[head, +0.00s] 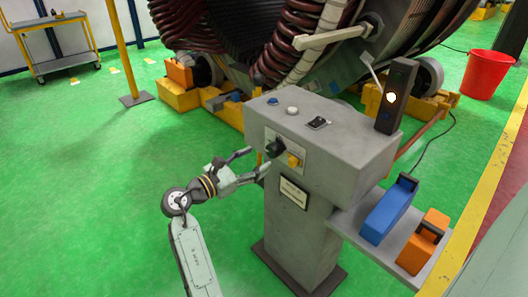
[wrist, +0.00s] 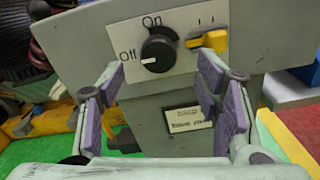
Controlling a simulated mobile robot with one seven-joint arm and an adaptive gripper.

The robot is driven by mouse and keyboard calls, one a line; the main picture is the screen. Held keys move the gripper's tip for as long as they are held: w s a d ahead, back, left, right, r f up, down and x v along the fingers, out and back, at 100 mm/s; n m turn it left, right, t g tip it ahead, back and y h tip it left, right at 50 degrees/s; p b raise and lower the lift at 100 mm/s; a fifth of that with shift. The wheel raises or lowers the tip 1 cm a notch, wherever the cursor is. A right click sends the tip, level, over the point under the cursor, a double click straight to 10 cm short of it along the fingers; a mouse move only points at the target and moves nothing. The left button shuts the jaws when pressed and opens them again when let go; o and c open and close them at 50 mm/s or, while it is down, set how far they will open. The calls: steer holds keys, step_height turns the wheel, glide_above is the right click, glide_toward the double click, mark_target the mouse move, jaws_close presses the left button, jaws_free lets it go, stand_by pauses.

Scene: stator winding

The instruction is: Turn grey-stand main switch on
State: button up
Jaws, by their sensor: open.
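The grey stand (head: 340,152) stands at the centre right of the head view. On its front face is a black rotary knob (head: 275,147) on a white plate; the knob also shows in the wrist view (wrist: 158,52). The plate reads "Off" at the knob's left and "On" above it. A pale mark on the knob points left toward "Off". A yellow switch (wrist: 210,41) sits to the knob's right. My gripper (head: 257,161) is open and empty in front of the face, apart from the knob. In the wrist view its purple-padded fingers frame the area just below the knob.
The stand's top carries buttons (head: 292,111) and a black post (head: 397,95) with a lit lamp. A side shelf (head: 345,222) holds a blue box (head: 388,212) and an orange box (head: 423,243). The large wound stator is behind.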

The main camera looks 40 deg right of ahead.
mark_target(270, 151)
steer(key=d, duration=0.5)
steer(key=shift+w+d+p, duration=0.25)
steer(key=shift+p, duration=0.05)
steer(key=shift+c, duration=0.4)
steer(key=c, duration=1.1)
